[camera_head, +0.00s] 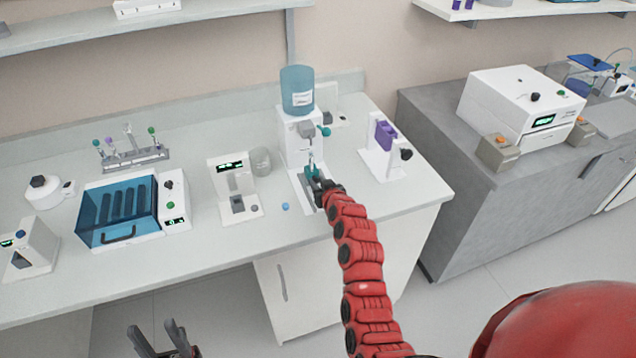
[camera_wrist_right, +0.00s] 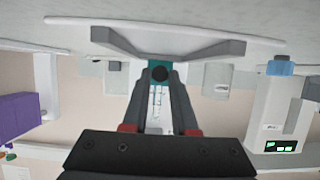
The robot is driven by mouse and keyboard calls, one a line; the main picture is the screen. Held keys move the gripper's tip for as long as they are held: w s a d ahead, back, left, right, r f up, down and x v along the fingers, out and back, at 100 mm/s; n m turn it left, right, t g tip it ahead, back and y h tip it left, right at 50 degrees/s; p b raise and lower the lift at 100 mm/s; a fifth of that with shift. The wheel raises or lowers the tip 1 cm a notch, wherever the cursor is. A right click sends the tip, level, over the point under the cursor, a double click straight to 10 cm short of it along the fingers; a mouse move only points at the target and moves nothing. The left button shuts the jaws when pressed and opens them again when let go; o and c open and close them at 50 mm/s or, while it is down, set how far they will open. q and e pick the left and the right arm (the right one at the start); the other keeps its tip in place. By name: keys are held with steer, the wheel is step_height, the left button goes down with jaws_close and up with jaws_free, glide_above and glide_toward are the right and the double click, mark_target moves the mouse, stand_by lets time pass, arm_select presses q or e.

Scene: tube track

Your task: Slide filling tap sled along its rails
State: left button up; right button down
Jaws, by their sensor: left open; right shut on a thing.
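The filling station (camera_head: 298,140) is a white stand with a blue bottle (camera_head: 297,90) on top, near the middle of the bench. A teal part (camera_head: 311,172), which looks like the tap sled, sits low at its front above a pale base with rails. My right gripper (camera_head: 322,187) is shut on this teal part, and my arm partly hides it. In the right wrist view, the teal part (camera_wrist_right: 155,64) with a dark round knob shows between the fingertips (camera_wrist_right: 160,78). My left gripper (camera_head: 162,338) is open and empty below the bench's front edge.
A blue-lidded box (camera_head: 117,212) stands further left. The bench front is mostly clear.

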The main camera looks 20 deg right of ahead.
steer(key=shift+s, duration=0.1)
stand_by(0.4)
steer(key=shift+s+b, duration=0.35)
steer(key=shift+s, duration=0.15)
steer(key=s+b, duration=0.2)
steer(key=s, duration=0.5)
steer(key=shift+d, duration=0.2)
steer(key=shift+s+b, duration=0.3)
steer(key=shift+s, duration=0.25)
steer(key=shift+f, duration=0.1)
steer(key=c, duration=1.1)
jaws_free()
steer(key=o, duration=0.4)
steer(key=shift+s, duration=0.15)
